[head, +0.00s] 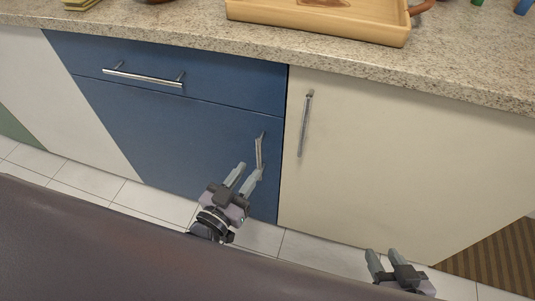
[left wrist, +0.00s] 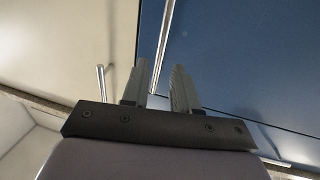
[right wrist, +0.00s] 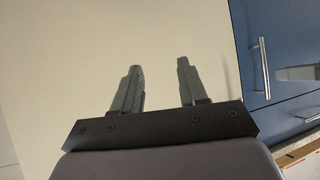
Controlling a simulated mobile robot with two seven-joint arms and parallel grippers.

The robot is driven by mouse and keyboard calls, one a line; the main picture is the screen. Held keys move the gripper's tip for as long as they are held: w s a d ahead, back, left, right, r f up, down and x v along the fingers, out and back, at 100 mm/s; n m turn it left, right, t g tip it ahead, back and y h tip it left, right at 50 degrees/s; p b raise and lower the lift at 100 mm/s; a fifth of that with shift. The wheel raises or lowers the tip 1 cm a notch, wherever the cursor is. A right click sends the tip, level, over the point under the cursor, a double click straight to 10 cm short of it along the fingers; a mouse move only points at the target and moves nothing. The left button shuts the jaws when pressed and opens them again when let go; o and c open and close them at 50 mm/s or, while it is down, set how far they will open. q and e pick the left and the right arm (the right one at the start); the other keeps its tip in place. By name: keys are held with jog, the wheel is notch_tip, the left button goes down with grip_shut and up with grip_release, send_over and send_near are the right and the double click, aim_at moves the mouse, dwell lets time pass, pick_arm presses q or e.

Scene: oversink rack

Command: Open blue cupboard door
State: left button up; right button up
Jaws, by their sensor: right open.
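The blue cupboard door (head: 170,125) is closed, below a blue drawer. Its upright metal bar handle (head: 259,152) is near its right edge. My left gripper (head: 248,172) is at the lower end of this handle. In the left wrist view, the bar (left wrist: 163,45) runs down to the space by the left fingertips (left wrist: 159,67). Those fingers are parted by a narrow gap, and I cannot tell whether they touch the bar. My right gripper (head: 383,258) is open and empty, low in front of the cream door; it also shows in the right wrist view (right wrist: 158,65).
The blue drawer (head: 200,68) has a horizontal bar handle (head: 145,77). The cream door (head: 390,165) on the right has its own upright handle (head: 305,123). A speckled counter (head: 180,35) overhangs the cupboards and carries a wooden tray (head: 270,14). White floor tiles (head: 125,195) lie below.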

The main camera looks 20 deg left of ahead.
aim_at(258, 158)
pick_arm(q)
jog(key=shift+b+x, duration=0.6)
jog(key=shift+x, duration=2.55)
grip_shut()
